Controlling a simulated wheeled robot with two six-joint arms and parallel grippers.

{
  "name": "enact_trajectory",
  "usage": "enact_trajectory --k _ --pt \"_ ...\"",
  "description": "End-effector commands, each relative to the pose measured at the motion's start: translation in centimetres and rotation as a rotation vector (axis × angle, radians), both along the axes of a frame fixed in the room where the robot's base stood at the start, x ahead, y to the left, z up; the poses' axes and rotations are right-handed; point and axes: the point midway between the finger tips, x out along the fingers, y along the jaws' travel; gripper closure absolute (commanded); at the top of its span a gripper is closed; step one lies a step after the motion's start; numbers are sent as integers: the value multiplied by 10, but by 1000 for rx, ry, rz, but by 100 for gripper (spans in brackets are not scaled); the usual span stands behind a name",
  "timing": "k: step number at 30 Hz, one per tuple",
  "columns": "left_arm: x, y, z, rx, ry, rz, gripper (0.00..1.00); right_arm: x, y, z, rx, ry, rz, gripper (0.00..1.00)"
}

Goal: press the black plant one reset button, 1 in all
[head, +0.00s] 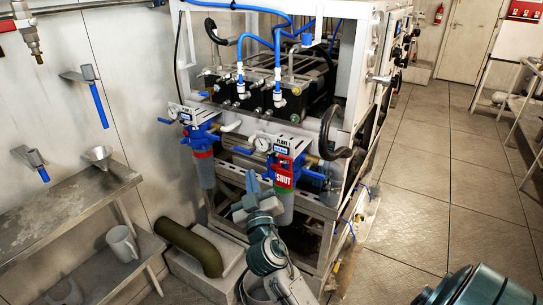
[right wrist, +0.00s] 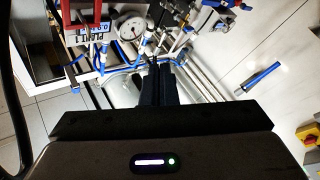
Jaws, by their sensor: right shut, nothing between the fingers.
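The PLANT 1 panel (head: 281,148) stands above a blue filter head at the middle of the head view, with a round gauge (head: 262,144) at its left. I cannot make out the black reset button in either view. My right gripper (head: 250,180) is just left of and below the panel, beside the red SHUT tag (head: 284,180). Its dark fingers (right wrist: 154,70) are shut and empty, pointing toward the pipework near the gauge. My left gripper is out of view.
A second filter with a PLANT 2 panel (head: 182,113) stands to the left. A green pipe (head: 190,247) lies low near the filters. The tiled floor (head: 425,190) at right is clear.

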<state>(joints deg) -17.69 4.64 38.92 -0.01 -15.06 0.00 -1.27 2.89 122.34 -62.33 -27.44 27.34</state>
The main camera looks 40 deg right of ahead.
Motion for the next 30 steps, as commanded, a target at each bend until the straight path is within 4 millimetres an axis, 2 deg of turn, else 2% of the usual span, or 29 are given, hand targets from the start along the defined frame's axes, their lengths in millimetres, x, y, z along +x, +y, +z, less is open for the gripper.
enact_trajectory --k 9,15,30 --pt "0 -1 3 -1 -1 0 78 17 -43 2 -6 0 -2 100" --pt "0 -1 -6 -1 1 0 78 25 -60 0 -4 -1 -1 100" --pt "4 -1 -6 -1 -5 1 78 27 -67 1 0 -1 -1 100"
